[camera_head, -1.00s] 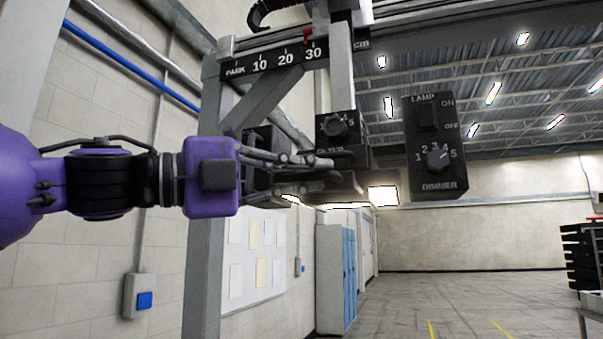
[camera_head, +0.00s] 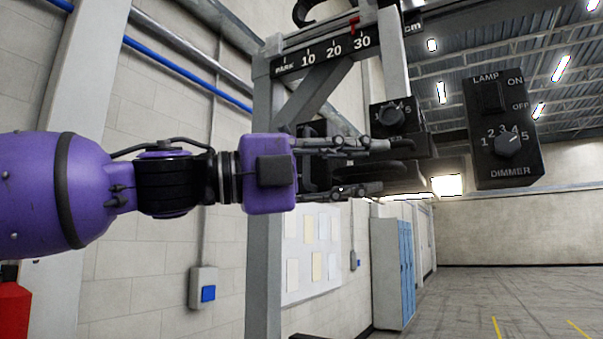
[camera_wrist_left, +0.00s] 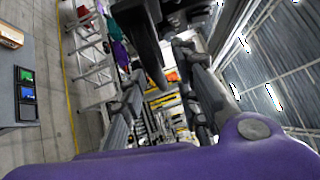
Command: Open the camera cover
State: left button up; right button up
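A dark camera unit (camera_head: 415,145) hangs from the gantry post, with a dial on its front. Dark parts stick out below the dial, behind my left gripper (camera_head: 386,168). I cannot make out which of them is the cover. My left gripper points right with its fingers spread, one above the other, and the dark parts show between and behind them. In the left wrist view a dark bar (camera_wrist_left: 148,55) reaches down between the open fingers. I cannot tell if they touch it. My right gripper is not in view.
A black lamp and dimmer box (camera_head: 503,130) hangs to the right of my gripper. The gantry scale (camera_head: 322,55) runs above, and its grey upright (camera_head: 265,250) stands behind my wrist. Blue lockers (camera_head: 405,260) stand farther back. Floor at the lower right is clear.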

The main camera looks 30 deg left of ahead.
pick_arm(q)
jog(key=v, duration=1.1)
jog(key=shift+f, duration=0.1)
dwell(0.5)
